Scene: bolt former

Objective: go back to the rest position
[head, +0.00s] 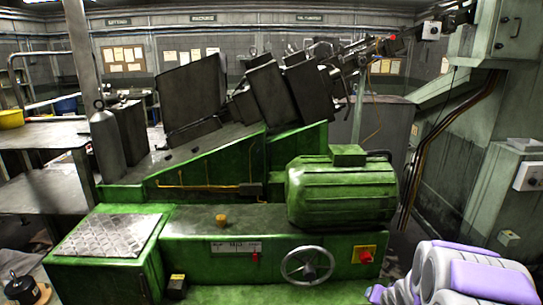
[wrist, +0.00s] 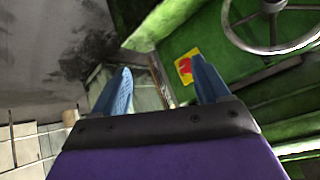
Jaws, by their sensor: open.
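My gripper shows in the wrist view (wrist: 160,90) with its two blue fingers spread apart and nothing between them. Beyond the fingers are the green machine's side, a red switch on a yellow plate (wrist: 186,66) and part of a handwheel (wrist: 275,25). In the head view my white and purple arm is at the lower right, in front of the green bolt former (head: 235,225). The same red switch on its yellow plate (head: 364,254) and the handwheel (head: 307,264) are on the machine's front, left of my arm. The gripper's fingers are not clear in the head view.
A green motor housing (head: 343,190) stands on top of the machine. A grey cabinet (head: 515,195) and cables are at the right. A metal table (head: 40,135) with a yellow tub (head: 11,118) is at the left. A black weight-like object (head: 22,288) is at the lower left.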

